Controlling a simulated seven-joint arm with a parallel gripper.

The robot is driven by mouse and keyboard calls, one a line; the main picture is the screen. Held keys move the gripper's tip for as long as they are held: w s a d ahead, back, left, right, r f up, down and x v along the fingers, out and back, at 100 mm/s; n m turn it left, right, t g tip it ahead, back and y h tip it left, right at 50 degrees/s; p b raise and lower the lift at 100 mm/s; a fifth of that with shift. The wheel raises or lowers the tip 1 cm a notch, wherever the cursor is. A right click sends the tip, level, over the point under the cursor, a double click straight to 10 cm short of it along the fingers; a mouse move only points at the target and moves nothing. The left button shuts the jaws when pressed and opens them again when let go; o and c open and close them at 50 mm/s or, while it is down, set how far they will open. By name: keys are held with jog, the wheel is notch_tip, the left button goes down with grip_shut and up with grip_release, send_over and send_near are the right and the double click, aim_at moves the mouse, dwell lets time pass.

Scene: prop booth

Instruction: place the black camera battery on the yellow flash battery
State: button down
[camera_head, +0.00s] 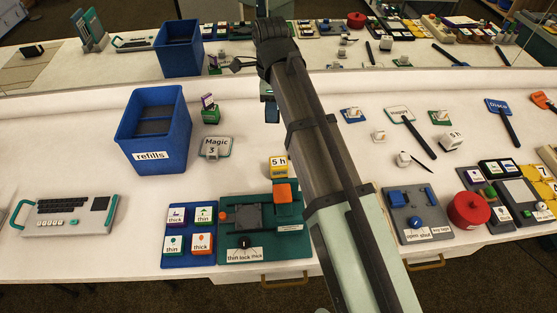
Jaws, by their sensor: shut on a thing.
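A small yellow block with a white "5 h" label (279,167), which looks like the yellow flash battery, stands on the white table in the middle. My gripper (269,101) shows beyond it, to the left of my arm, pointing down and partly hidden by the arm. It is shut on a small dark block (272,114), which looks like the black camera battery. The block is higher up in the picture than the yellow one and apart from it. Its fine shape is too small to tell.
A green panel (262,226) with an orange block lies in front. A whitish "5 h" block (452,139) and a red round pot (468,210) are at right.

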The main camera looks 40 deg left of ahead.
send_over(279, 162)
jog(key=f, duration=0.1)
jog(key=shift+n, duration=0.8)
jog(key=shift+f, duration=5.05)
jog(key=shift+f, duration=0.15)
jog(key=c, duration=0.8)
grip_release()
notch_tip(279, 162, up, 12)
jog(key=shift+r, duration=0.2)
